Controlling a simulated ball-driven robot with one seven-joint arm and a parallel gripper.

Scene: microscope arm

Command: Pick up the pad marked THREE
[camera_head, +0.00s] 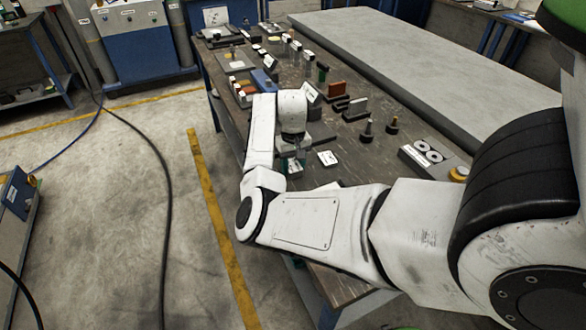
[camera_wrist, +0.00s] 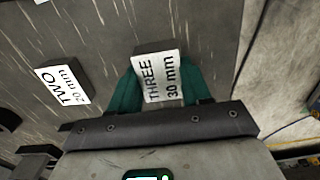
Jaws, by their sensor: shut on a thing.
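The pad marked THREE, 30 mm (camera_wrist: 160,78), has a white label and a dark edge. In the wrist view it sits between the two green fingers of my gripper (camera_wrist: 158,80), which are shut on its sides. In the head view my gripper (camera_head: 299,155) is low over the near part of the workbench, with a small white-topped pad at it. I cannot tell whether the pad is clear of the bench top. The pad marked TWO, 20 mm (camera_wrist: 64,84), lies apart to the left in the wrist view.
The wooden workbench (camera_head: 355,175) holds several small blocks and parts further back. A blue block (camera_head: 263,79), a brown block (camera_head: 337,89) and two dark knobbed pegs (camera_head: 367,131) stand beyond my gripper. A grey box with white rings (camera_head: 428,153) is at the right.

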